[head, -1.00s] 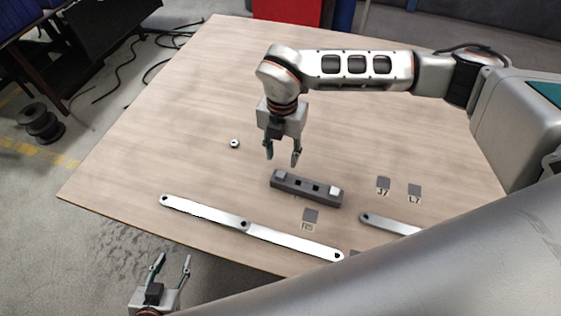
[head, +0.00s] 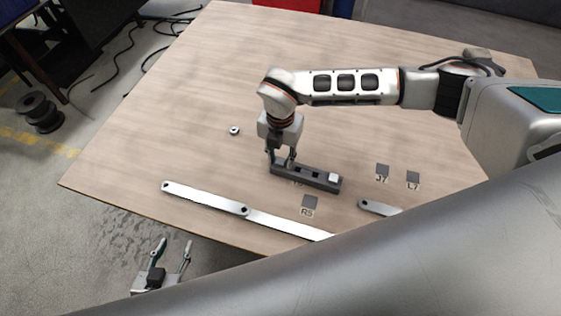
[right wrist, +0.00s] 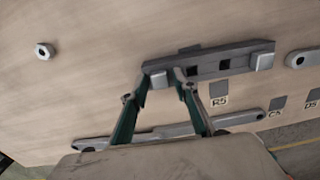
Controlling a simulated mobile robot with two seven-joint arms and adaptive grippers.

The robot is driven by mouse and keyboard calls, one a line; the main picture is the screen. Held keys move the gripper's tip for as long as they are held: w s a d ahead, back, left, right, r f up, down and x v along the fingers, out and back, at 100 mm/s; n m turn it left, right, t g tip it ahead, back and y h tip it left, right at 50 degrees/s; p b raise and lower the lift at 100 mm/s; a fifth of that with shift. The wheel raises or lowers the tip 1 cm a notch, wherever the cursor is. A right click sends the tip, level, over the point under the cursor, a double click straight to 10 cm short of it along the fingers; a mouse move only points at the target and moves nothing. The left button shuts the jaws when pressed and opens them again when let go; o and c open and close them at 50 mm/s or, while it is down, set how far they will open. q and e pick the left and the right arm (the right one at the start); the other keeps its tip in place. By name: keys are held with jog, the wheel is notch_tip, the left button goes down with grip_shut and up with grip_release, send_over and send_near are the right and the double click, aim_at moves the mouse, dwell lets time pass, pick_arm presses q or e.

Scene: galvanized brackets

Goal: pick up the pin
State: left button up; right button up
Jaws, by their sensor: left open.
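A dark grey block (head: 312,180) lies on the table; it also shows in the right wrist view (right wrist: 208,60). A silver square-headed pin (head: 333,177) sits at its right end, seen too in the right wrist view (right wrist: 262,61). A second silver pin (right wrist: 159,79) sits at the block's left end; the gripper mostly hides it in the head view. My right gripper (head: 281,163) is down at that left end, fingers apart on either side of the second pin; contact is unclear. My left gripper (head: 171,246) is open and empty, off the table's front edge.
Long flat bars (head: 205,198) lie in front of the block, joined at a dark hole. Another bar (head: 378,208) lies to the right. A nut-like ring (head: 234,131) lies to the left. Dark labelled squares mark the table near R5 (head: 310,202). The back of the table is clear.

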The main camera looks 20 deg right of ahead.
aim_at(281, 160)
grip_shut()
jog(key=shift+r, duration=0.15)
notch_tip(281, 160, up, 20)
jog(key=s+d+r+m, duration=0.1)
jog(key=d+m, duration=0.4)
jog(key=m, duration=0.9)
jog(key=s+d+r+m, duration=0.1)
jog(key=d+r+m, duration=0.2)
jog(key=m, duration=1.1)
jog(key=shift+d, duration=1.15)
